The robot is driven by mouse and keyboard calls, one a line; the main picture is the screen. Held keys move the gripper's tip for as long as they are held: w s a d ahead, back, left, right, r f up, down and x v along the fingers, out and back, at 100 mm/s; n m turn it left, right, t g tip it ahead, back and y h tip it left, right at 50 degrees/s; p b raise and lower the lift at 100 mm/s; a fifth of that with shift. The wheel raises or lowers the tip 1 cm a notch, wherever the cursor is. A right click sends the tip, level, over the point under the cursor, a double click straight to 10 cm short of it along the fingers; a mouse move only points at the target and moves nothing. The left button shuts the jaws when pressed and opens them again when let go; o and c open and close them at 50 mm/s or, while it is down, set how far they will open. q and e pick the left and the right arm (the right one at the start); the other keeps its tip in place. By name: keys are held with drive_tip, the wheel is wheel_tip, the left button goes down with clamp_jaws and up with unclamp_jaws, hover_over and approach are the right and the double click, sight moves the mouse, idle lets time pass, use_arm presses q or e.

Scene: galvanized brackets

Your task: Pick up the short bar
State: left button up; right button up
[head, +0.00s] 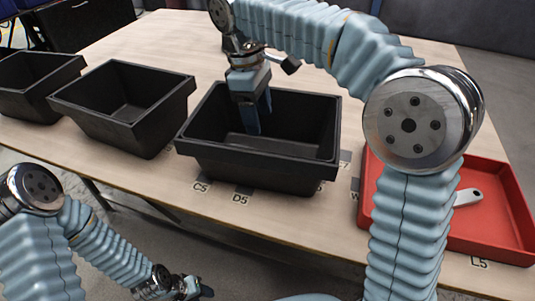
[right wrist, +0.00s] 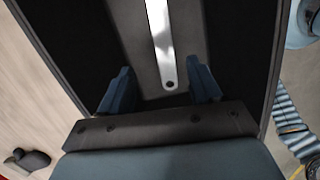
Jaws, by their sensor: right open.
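A flat silver bar (right wrist: 161,40) with a hole at its near end shows in the right wrist view, inside a black bin (head: 258,163). Its far end runs out of the picture, so I cannot tell its full length. My right gripper (head: 252,118) reaches down into this bin with its fingers open. In the right wrist view, the bar's holed end shows between the fingertips (right wrist: 162,84), not gripped. In the head view the bin wall and gripper hide the bar. My left gripper (head: 196,289) is low at the bottom edge, away from the table.
Two more black bins (head: 125,105) (head: 35,85) stand to the left. A red tray (head: 490,205) at the right holds a metal piece with a holed end (head: 467,197), partly hidden by my right arm. Labels mark the table's front. The table behind the bins is clear.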

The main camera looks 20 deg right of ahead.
drive_tip(key=f, duration=0.4)
drive_tip(key=shift+s+d+f, duration=0.2)
drive_tip(key=shift+d+f, duration=0.1)
drive_tip(key=shift+f, duration=0.1)
drive_tip(key=f, duration=0.5)
drive_tip(key=shift+s+d, duration=0.15)
drive_tip(key=shift+s, duration=0.25)
clamp_jaws()
